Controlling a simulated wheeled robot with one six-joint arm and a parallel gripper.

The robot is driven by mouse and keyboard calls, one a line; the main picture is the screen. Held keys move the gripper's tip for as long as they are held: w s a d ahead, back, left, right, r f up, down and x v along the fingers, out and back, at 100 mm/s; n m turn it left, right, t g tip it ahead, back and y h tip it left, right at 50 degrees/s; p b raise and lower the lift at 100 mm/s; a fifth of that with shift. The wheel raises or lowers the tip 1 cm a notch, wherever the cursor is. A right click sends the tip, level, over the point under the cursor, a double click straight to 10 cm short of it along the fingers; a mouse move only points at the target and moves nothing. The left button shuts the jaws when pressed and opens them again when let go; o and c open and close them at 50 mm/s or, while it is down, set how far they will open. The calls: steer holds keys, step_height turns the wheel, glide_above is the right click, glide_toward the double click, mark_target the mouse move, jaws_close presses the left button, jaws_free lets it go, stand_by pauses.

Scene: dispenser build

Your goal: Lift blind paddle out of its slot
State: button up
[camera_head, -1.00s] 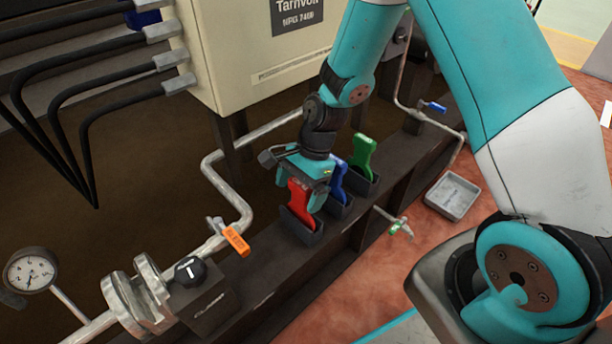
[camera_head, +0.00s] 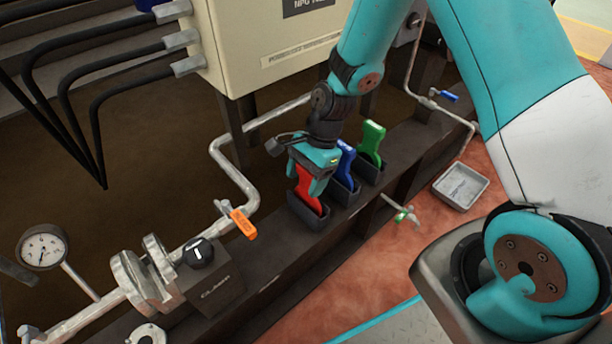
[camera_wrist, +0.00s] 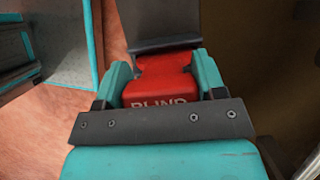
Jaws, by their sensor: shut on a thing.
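The red paddle (camera_head: 307,191) stands in a dark slot holder (camera_head: 311,217) on the dark beam, at the left of a row of three paddles. In the wrist view the red blind paddle (camera_wrist: 160,84) shows the letters "BLIND", partly hidden by my gripper's plate. My gripper (camera_head: 312,180) is over the red paddle from above, its two teal fingers (camera_wrist: 162,82) on either side of it, shut on it. The paddle's lower end is still inside the holder.
A blue paddle (camera_head: 346,163) and a green paddle (camera_head: 373,143) stand in holders just right of the red one. A pipe with an orange-handled valve (camera_head: 241,223) lies to the left. A grey tray (camera_head: 461,187) is on the floor at right.

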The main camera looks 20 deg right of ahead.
steer(key=shift+r+p, duration=5.35)
steer(key=shift+p, duration=0.1)
step_height(320, 180, up, 5)
steer(key=p, duration=0.5)
